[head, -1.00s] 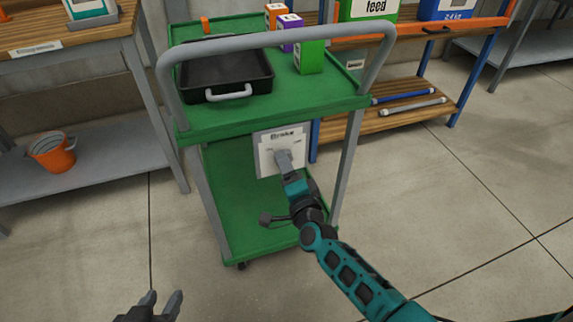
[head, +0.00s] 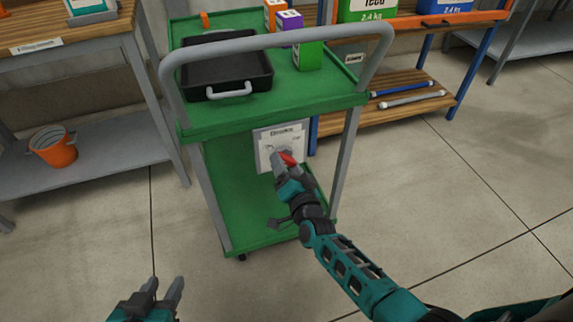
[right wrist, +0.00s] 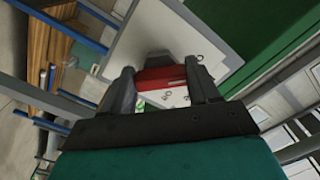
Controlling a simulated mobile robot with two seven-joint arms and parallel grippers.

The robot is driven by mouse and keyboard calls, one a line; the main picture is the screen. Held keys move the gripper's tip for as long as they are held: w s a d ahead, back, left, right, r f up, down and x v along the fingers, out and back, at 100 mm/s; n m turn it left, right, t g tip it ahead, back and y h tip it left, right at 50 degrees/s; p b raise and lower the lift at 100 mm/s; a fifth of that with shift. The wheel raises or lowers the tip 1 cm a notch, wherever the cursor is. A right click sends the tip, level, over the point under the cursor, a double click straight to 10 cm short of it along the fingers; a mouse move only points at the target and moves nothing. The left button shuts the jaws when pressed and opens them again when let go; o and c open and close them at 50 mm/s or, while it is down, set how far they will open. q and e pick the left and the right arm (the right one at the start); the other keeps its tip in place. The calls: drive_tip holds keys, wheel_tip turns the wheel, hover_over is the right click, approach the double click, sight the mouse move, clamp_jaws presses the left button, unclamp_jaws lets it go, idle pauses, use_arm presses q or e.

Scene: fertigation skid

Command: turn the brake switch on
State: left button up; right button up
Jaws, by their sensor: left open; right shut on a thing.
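The brake switch is a pale square panel (head: 262,150) headed "Brake", mounted below the top deck of the green cart. Its red handle (head: 289,159) shows beside my right gripper (head: 280,158). In the right wrist view the red handle (right wrist: 160,76) lies between the fingers of my right gripper (right wrist: 162,90), which is shut on it. Small marks on the panel are too blurred to read, and the arm hides part of its lower right. My left gripper (head: 163,288) is open and empty, low at the left above the floor.
The green cart (head: 190,128) has a grey push handle (head: 265,41) and carries a black tray (head: 222,82) and several boxes. A grey shelf with an orange bucket (head: 53,147) stands left. A wooden shelf (head: 395,108) stands behind right. Floor at right is clear.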

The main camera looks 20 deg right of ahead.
idle(0.3)
drive_tip(key=o, duration=1.1)
drive_tip(key=shift+c, duration=0.2)
drive_tip(key=shift+s, duration=0.1)
drive_tip(key=s+p, duration=0.2)
drive_tip(key=s, duration=1)
drive_tip(key=shift+s+d+p, duration=0.25)
drive_tip(key=shift+s+p, duration=0.1)
